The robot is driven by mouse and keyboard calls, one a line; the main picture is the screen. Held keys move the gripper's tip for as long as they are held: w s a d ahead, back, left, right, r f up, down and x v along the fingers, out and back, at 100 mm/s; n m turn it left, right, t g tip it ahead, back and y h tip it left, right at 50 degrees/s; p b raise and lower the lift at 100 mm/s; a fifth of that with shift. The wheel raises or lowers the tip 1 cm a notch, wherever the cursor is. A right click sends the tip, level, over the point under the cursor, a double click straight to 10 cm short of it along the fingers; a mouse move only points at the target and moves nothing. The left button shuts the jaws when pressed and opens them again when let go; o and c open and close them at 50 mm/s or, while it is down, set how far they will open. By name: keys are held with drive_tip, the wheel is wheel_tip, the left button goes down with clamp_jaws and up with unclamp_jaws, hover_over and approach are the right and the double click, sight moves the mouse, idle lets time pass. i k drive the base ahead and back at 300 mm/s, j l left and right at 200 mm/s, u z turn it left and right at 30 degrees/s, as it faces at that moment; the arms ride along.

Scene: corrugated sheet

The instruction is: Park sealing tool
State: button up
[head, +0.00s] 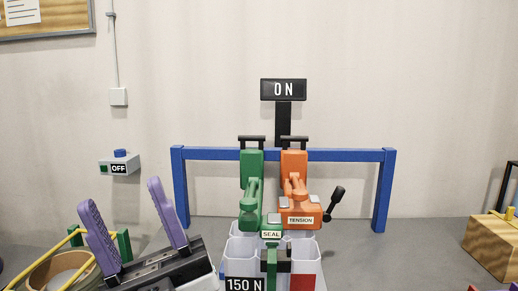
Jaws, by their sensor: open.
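The green sealing tool (250,190), labelled SEAL, stands upright at the blue rack, its top at the crossbar by a black T-shaped piece. Its lower end is in front of pale bins, and whether it hangs or rests there I cannot tell. My gripper (126,224) is at the lower left, its two purple fingers wide apart and pointing up. No tool is between the fingers, and the gripper is well left of the sealing tool, not touching it.
The orange TENSION tool (295,188) with a black lever is close right of the sealing tool. The blue rack (346,155) spans the middle. A tan roll (55,273) is lower left; a wooden block (493,248) is right.

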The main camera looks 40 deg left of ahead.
sight(270, 226)
drive_tip(key=j+u, duration=0.2)
drive_tip(key=u, duration=0.15)
drive_tip(key=k+j+u, duration=0.1)
drive_tip(key=j+u, duration=0.3)
drive_tip(key=i+j+u, duration=0.2)
drive_tip(key=u, duration=0.2)
drive_tip(key=i, duration=0.75)
